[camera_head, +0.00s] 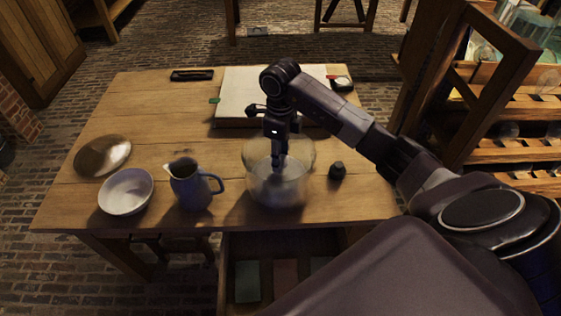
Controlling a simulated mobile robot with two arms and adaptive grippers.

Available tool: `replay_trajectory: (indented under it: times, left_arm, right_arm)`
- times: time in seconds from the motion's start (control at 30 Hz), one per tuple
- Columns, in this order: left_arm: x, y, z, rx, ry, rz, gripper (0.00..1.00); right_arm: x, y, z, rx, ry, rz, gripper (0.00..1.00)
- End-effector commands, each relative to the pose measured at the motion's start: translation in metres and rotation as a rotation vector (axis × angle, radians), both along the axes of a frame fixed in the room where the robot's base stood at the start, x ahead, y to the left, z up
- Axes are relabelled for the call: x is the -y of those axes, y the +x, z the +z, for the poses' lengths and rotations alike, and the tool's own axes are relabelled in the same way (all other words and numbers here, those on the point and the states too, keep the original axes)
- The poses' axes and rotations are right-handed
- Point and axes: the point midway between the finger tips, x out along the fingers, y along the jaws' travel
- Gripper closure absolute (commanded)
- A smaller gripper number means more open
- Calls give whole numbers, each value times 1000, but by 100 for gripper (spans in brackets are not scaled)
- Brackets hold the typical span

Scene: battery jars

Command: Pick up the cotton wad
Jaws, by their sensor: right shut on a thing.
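My right gripper (279,163) reaches straight down into a clear glass jar (262,190) on the wooden table. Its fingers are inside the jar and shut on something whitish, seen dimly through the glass. It looks like the cotton wad, but its outline is blurred by the glass and the fingers. The jar stands upright near the table's front edge. My left gripper is not in view.
On the wooden table (140,95), a blue jug (190,188), a white bowl (126,192) and a round plate (103,155) stand left of the jar. A large pale book (238,95) lies behind. Wooden racks (520,150) stand at right.

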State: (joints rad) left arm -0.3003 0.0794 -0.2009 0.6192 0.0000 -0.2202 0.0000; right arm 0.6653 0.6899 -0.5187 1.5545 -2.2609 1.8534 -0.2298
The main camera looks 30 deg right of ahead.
Motion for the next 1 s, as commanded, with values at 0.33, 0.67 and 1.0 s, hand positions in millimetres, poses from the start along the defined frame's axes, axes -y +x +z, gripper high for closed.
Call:
replay_trajectory:
  times: [0.33,0.67,1.0]
  left_arm:
    - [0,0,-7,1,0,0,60]
    - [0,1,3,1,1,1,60]
    - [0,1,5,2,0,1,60]
  right_arm:
    - [2,2,96,10,-4,0,82]
    - [1,1,164,5,-1,-2,82]
    - [0,0,182,1,1,-2,82]
